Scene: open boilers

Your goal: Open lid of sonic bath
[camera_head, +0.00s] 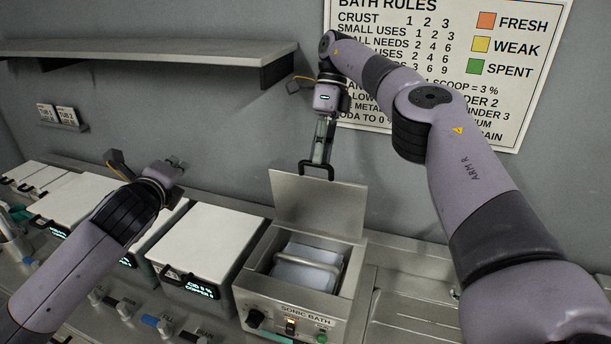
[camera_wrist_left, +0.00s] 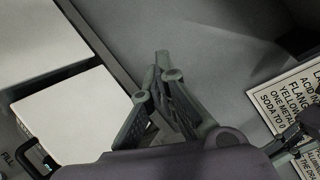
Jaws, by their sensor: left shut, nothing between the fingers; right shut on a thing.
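The sonic bath (camera_head: 295,290) stands at the front centre in the head view. Its metal lid (camera_head: 318,203) stands raised, roughly upright, at the back of the opening. Inside the bath a grey curved bar lies over a pale block or liquid (camera_head: 302,270); I cannot tell which. My right gripper (camera_head: 318,160) is shut on the black lid handle (camera_head: 316,168) at the lid's top edge. My left gripper shows in the left wrist view (camera_wrist_left: 162,60), shut and empty. In the head view its fingers are mostly hidden behind my left wrist.
White-lidded boilers (camera_head: 200,240) stand in a row left of the bath. A wall shelf (camera_head: 150,55) hangs above, at the left. A rules poster (camera_head: 440,60) is on the wall behind my right arm. A low metal draining surface (camera_head: 410,315) lies right of the bath.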

